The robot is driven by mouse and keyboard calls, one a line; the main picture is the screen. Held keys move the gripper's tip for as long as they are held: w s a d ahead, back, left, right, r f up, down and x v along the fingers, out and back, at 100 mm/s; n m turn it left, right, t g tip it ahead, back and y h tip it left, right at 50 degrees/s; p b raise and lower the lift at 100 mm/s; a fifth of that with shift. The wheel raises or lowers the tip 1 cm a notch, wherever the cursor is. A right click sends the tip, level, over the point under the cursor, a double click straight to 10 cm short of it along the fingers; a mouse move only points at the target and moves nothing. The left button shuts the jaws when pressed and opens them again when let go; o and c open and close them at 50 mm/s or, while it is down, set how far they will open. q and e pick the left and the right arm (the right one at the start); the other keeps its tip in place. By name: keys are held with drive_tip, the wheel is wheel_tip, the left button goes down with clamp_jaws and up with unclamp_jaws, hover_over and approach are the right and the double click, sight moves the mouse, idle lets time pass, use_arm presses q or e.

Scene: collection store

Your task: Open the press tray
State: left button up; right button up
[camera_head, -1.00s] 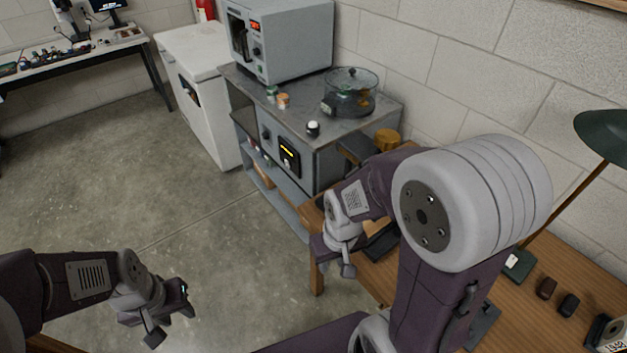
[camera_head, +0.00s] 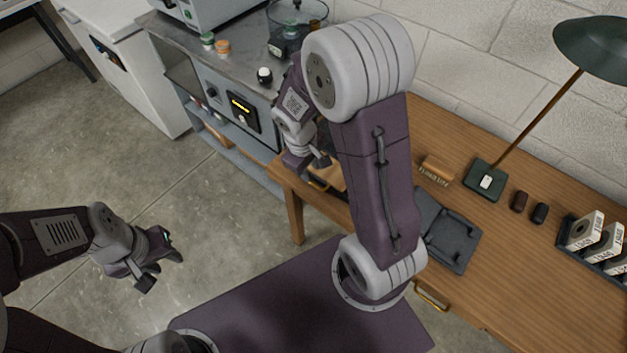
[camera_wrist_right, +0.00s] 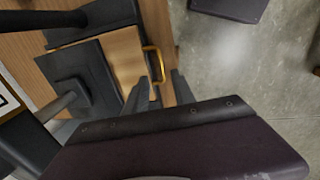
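I cannot tell for certain which part is the press tray. In the right wrist view a light wooden panel (camera_wrist_right: 122,58) with a brass handle (camera_wrist_right: 153,64) lies beside a black square plate (camera_wrist_right: 78,80) with a shaft rising from it. My right gripper (camera_wrist_right: 157,85) is open, its two fingers pointing toward the handle, with nothing visibly gripped. In the head view my right gripper (camera_head: 317,165) is by the desk's left end, partly hidden by my arm; a brass handle (camera_head: 318,184) shows just below it. My left gripper (camera_head: 160,272) is open and empty over the floor.
The wooden desk (camera_head: 510,265) bears a dark flat tray (camera_head: 450,238), a small wooden block (camera_head: 437,168), a green lamp (camera_head: 485,180) and a box rack (camera_head: 590,250). Another brass handle (camera_head: 430,297) is on its front. A grey cabinet (camera_head: 225,100) stands behind; floor at left is clear.

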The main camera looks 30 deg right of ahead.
sight(314, 184)
drive_tip(key=f, duration=0.2)
drive_tip(key=f+b, duration=0.1)
drive_tip(key=f, duration=0.2)
drive_tip(key=d+f+b, duration=0.1)
drive_tip(key=f, duration=0.1)
drive_tip(key=shift+w+d+f, duration=0.1)
drive_tip(key=shift+w+f, duration=0.2)
drive_tip(key=shift+s+f, duration=0.1)
clamp_jaws()
idle(0.8)
